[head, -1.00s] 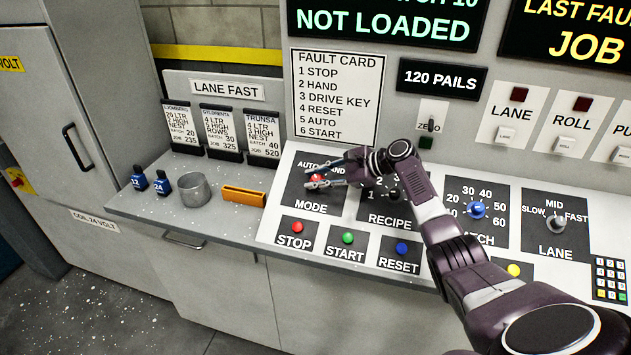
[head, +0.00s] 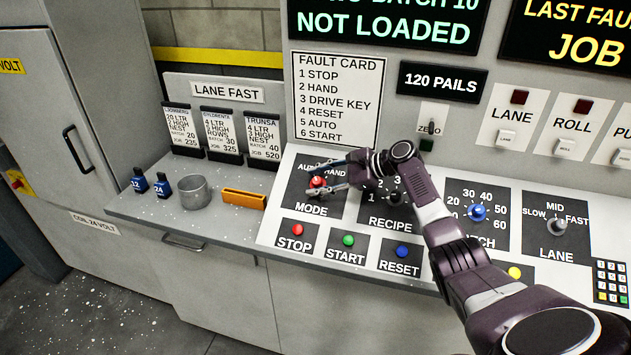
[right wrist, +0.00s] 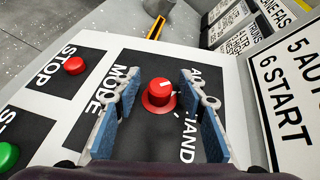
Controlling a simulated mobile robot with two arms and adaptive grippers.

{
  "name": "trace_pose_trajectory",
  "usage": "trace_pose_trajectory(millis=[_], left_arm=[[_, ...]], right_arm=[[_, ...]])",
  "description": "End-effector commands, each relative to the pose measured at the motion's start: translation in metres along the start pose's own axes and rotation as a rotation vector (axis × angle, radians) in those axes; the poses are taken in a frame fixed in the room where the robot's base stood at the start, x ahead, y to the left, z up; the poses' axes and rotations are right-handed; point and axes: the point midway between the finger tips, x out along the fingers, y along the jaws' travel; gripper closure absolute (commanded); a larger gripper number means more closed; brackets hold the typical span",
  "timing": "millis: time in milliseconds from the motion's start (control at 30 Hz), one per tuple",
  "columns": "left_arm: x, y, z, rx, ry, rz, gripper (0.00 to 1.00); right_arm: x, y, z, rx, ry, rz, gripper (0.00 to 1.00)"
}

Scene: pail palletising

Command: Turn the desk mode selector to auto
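The mode selector is a red round knob (head: 317,182) with a white mark on its face, on the black MODE plate (head: 311,208) of the sloped desk. AUTO and HAND are printed above it. My right gripper (head: 308,179) is at the knob, its fingers open on either side. In the right wrist view the red knob (right wrist: 160,97) sits between the two blue-padded fingers (right wrist: 159,110), with a gap on each side. Its white mark lies towards the label side; I cannot tell exactly which word it points to. My left gripper is not in view.
Beside the MODE plate is the RECIPE dial (head: 394,197), partly behind my right arm. STOP (head: 297,229), START (head: 348,240) and RESET (head: 402,250) buttons lie just below. A metal cup (head: 195,193) and an orange holder (head: 244,199) stand on the left ledge.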

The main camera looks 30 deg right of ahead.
Motion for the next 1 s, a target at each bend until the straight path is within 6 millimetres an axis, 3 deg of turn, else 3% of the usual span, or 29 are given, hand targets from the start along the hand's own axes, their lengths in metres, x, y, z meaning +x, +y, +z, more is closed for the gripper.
trace_pose_trajectory(millis=[500, 700, 1000], left_arm=[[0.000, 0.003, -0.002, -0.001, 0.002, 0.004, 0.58], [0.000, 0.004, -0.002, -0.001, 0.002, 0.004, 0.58], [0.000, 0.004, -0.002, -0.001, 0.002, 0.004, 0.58]], right_arm=[[-0.098, 0.000, -0.001, -0.001, 0.003, -0.001, 0.62], [-0.113, 0.000, 0.000, -0.001, 0.001, 0.001, 0.62], [-0.114, 0.000, 0.000, -0.001, 0.001, 0.000, 0.62]])
